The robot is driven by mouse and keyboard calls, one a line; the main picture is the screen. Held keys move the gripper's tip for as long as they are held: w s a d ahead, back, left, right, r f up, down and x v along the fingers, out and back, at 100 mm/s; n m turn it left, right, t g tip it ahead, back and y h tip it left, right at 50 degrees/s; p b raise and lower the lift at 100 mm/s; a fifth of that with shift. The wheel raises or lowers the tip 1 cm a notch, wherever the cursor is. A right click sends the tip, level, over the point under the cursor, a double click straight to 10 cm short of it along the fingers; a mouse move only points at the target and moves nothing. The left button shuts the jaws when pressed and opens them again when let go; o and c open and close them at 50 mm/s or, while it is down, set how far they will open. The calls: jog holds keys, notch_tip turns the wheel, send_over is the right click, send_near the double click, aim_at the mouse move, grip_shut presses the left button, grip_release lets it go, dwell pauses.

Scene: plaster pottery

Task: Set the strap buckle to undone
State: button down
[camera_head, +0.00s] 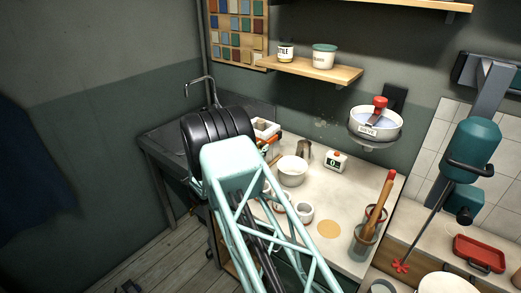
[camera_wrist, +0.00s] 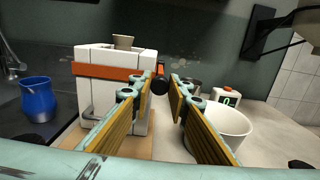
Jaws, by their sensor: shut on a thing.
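A white block-shaped plaster mould (camera_wrist: 112,60) stands left of centre in the wrist view, with an orange strap (camera_wrist: 105,72) around it. A black round knob (camera_wrist: 160,86), apparently the handle of the strap buckle, sits just right of the mould's front corner. My gripper (camera_wrist: 167,88) has its wood-faced fingers closed on this knob. The rest of the buckle is hidden behind the left finger, so I cannot tell its setting. In the head view the mould (camera_head: 263,126) shows partly past my arm, with the orange strap (camera_head: 268,139); the gripper's fingers are hidden there.
A white bowl (camera_wrist: 227,122) stands close to the right finger. A small white timer (camera_head: 335,161) is behind it. A blue jug (camera_wrist: 38,98) stands left of the mould. A tool crock (camera_head: 365,241) is at the worktop's front right. A shelf (camera_head: 312,71) hangs above.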

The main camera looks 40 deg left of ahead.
jog(key=shift+s+d+b, duration=0.15)
jog(key=shift+s+b, duration=0.35)
jog(key=shift+s, duration=1.65)
jog(key=c, duration=2.5)
grip_release()
jog(key=shift+o, duration=0.2)
jog(key=shift+s, duration=0.1)
jog(key=s, duration=1.1)
jog(key=shift+s+d, duration=0.25)
jog(key=shift+s, duration=0.1)
